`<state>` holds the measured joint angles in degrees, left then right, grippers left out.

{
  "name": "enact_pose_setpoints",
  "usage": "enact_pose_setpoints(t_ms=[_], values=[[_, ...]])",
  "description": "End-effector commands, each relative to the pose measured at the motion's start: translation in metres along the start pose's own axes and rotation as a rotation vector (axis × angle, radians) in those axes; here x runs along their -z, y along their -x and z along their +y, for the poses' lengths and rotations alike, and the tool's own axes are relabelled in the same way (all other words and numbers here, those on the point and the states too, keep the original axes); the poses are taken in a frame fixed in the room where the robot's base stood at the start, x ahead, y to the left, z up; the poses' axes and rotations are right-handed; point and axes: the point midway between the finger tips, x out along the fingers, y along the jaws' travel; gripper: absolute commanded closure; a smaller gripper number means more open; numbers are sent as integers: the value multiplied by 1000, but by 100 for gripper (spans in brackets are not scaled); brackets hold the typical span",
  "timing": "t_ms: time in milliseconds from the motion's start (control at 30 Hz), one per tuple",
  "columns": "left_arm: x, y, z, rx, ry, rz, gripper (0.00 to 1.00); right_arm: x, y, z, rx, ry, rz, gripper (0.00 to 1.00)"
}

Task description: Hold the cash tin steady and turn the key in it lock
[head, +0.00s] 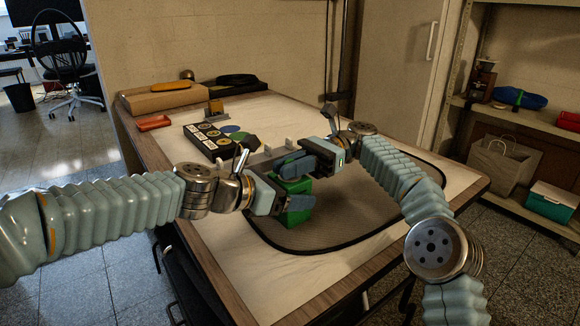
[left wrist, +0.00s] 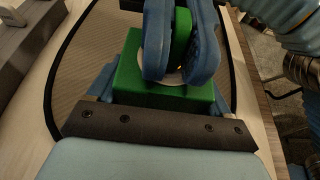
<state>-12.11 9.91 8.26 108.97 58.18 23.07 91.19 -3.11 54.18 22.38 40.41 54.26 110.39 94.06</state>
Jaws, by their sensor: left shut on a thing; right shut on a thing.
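The green cash tin (head: 301,216) stands on the dark mat (head: 345,218), partly covered by both grippers. It shows in the left wrist view (left wrist: 135,78) with a round pale lock plate on its face. My left gripper (head: 297,203) is shut on the tin, with its fingers mostly hidden at the tin's sides in the left wrist view. My right gripper (head: 292,166) is shut on a green key (left wrist: 182,35) between its two blue fingers, right at the lock plate. The key's shaft is hidden, so I cannot tell how deep it sits or its exact angle.
A black board (head: 202,145) with pale labels and coloured round spots lies behind the grippers. A small orange-red tray (head: 154,123) and a cardboard box (head: 165,100) stand at the table's far left. The mat's front part is clear.

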Motion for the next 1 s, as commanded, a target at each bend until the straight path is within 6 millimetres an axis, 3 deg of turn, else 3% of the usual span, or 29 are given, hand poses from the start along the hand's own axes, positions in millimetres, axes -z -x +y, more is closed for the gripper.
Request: enact_pose_setpoints(t_ms=[333, 367, 567, 1000], values=[[5, -2, 0, 2, 4, 9, 55, 0, 0, 1, -11, 1, 1, 100], [6, -2, 0, 2, 4, 9, 55, 0, 0, 1, -11, 1, 1, 85], [5, -2, 0, 2, 4, 9, 55, 0, 0, 0, -11, 0, 1, 57], [5, -2, 0, 1, 3, 8, 56, 1, 0, 0, -9, 0, 1, 57]])
